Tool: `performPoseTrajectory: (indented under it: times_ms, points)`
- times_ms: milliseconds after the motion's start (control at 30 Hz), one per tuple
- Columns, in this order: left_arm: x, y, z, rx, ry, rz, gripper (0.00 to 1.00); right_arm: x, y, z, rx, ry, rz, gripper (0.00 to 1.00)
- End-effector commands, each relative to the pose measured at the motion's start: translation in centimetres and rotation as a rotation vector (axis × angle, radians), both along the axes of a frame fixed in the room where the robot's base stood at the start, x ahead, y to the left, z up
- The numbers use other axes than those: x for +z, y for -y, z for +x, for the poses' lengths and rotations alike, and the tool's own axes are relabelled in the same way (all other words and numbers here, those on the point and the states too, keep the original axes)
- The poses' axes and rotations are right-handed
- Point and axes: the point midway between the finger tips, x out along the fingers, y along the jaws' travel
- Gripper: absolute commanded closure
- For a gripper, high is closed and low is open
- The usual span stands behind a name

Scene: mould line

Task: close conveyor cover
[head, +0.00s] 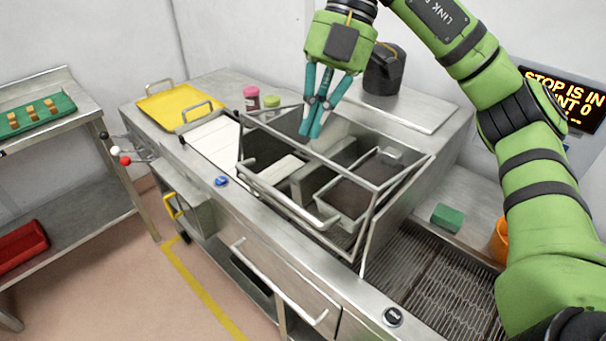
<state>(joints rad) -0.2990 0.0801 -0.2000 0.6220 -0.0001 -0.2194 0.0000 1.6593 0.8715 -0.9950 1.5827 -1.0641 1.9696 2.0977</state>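The conveyor cover (283,200) appears as a steel bar frame around the dark opening in the middle of the metal line. Its bars stand above the bench top, and I cannot tell exactly how far it is open. My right gripper (311,134) points down at the far side of this frame, with its teal fingers drawn close together. The fingertips overlap the far bars in the picture; I cannot tell whether they touch them. I see nothing clearly held between them. My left gripper is not in view.
A yellow tray (180,103), pink-capped bottle (251,98) and green-capped bottle (271,103) stand at the back left. A black canister (384,71) stands behind the frame. A green sponge (447,217) and orange container (501,240) are at right, beside a metal grating (440,285).

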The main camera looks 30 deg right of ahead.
Motion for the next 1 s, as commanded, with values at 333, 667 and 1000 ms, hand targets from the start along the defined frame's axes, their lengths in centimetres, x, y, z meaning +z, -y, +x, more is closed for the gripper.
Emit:
performPoseTrajectory:
  times_ms: [333,667,1000]
  points:
    - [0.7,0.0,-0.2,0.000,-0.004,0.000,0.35,-1.8,-0.9,-0.6,-0.081,-0.071,-0.020,1.00]
    - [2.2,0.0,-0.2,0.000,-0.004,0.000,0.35,-7.9,-3.8,-1.6,-0.080,-0.069,-0.019,1.00]
    - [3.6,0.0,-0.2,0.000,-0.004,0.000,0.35,-12.0,-2.9,-1.3,-0.083,-0.066,-0.016,1.00]
